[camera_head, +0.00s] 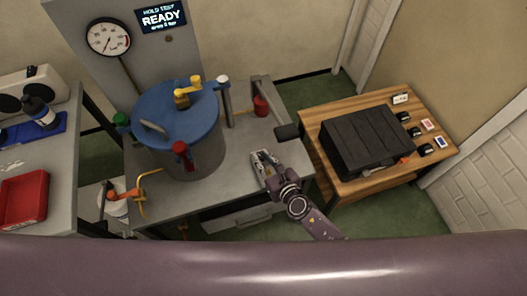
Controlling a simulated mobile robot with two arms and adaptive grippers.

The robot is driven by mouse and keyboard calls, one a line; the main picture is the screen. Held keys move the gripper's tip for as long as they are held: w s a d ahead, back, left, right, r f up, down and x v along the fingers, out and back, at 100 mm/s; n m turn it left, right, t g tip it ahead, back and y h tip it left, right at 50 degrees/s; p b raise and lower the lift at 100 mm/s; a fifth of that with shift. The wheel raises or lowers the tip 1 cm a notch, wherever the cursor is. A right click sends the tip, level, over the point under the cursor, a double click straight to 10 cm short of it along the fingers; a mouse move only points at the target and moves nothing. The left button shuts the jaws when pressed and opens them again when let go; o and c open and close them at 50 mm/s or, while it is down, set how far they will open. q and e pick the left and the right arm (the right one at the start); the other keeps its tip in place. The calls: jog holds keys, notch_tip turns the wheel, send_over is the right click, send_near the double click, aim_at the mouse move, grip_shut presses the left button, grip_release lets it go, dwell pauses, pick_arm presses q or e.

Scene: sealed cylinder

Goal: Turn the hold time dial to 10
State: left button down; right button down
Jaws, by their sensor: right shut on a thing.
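My right gripper (265,162) reaches in from the lower right to a small pale panel (258,178) at the right part of the grey bench. Its fingers are shut at the panel, on what appears to be the hold time dial. The dial is hidden by the fingers, so its pointer and numbers cannot be read. The blue-lidded cylinder (178,117) stands on the bench to the left of the gripper. A screen (162,16) on the back panel reads "HOLD TEST READY". My left gripper is not in view.
A round gauge (108,38) is on the back panel. A red tray (23,197) is on the left table.

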jog(key=m+h, duration=0.1)
jog(key=m+t+h, duration=0.1)
jog(key=m+h, duration=0.1)
jog(key=shift+s+a, duration=0.1)
jog(key=shift+a, duration=0.2)
jog(key=shift+m+h, duration=0.9)
jog(key=shift+h, duration=0.3)
jog(key=shift+m+h, duration=0.3)
jog(key=c, duration=1.8)
grip_release()
jog(key=shift+t, duration=0.3)
jog(key=v, duration=1.2)
